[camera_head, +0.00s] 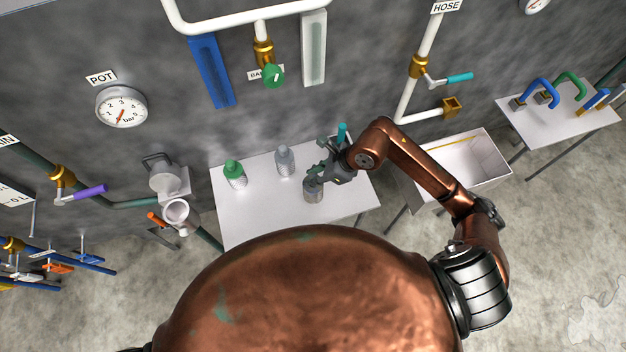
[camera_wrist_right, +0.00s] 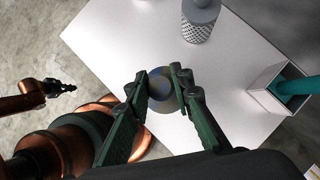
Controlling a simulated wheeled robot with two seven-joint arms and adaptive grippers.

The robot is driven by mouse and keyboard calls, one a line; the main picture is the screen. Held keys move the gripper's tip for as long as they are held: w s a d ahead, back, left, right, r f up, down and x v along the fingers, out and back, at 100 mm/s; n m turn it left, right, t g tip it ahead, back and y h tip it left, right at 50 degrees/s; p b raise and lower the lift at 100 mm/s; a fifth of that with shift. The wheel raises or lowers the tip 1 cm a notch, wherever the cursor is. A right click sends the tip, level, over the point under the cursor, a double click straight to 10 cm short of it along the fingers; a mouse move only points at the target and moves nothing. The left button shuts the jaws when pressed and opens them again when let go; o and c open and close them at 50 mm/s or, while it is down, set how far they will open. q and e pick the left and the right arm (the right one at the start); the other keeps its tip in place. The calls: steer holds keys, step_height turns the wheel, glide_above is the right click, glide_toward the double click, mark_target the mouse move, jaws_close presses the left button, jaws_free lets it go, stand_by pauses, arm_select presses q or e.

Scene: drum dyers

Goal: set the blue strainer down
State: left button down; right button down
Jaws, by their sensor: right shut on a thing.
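My right gripper (camera_head: 318,172) is shut on a strainer (camera_head: 313,190) over the white table (camera_head: 260,215). The held strainer's body looks grey-brown in the head view. In the right wrist view, the right gripper (camera_wrist_right: 168,86) has a finger on either side of its rounded, bluish-grey top (camera_wrist_right: 161,86). I cannot tell whether its base touches the table. A dark end on a copper part shows at the left of the right wrist view. It may be my left gripper (camera_wrist_right: 68,87), and its jaws are too small to read.
A green-topped strainer (camera_head: 235,173) and a grey-topped one (camera_head: 284,160) stand on the table, left of the held one. The grey-topped one (camera_wrist_right: 199,20) is also in the wrist view. A teal piece (camera_head: 342,130) rises behind my gripper. The table's front left is clear.

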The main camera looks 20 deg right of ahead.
steer(key=shift+d+f, duration=0.2)
steer(key=shift+f, duration=1.55)
steer(key=c, duration=1.7)
jaws_free()
steer(key=v, duration=1.2)
